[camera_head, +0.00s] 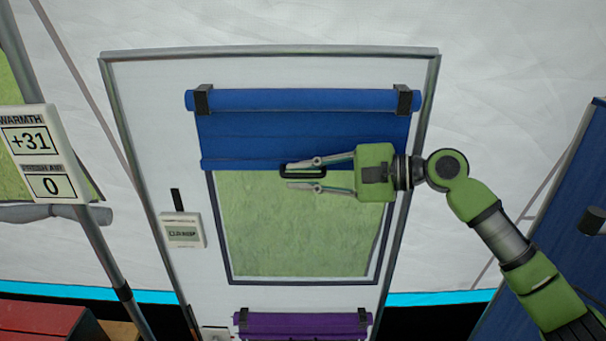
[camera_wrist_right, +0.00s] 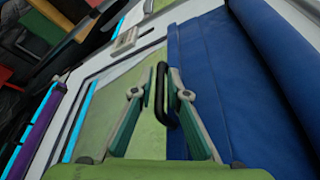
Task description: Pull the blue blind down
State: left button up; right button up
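The blue blind (camera_head: 260,140) hangs from a roller at the top of the white door and covers the upper part of its window. A black handle (camera_head: 303,171) is on its bottom edge. My right gripper (camera_head: 290,173) is open at the handle, with one finger above it and one below. In the right wrist view the blue blind (camera_wrist_right: 225,90) is on the right, and the black handle (camera_wrist_right: 172,95) stands between the open fingers of my right gripper (camera_wrist_right: 167,75). I cannot tell whether either finger touches it. My left gripper is not in view.
A purple rolled blind (camera_head: 300,322) is low on the door. A small display box (camera_head: 183,231) is left of the window, and a warmth sign (camera_head: 42,153) stands farther left. A blue panel (camera_head: 550,230) stands at the right. The window (camera_head: 295,235) below the blue blind is uncovered.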

grip_shut()
jog(key=shift+f, duration=0.1)
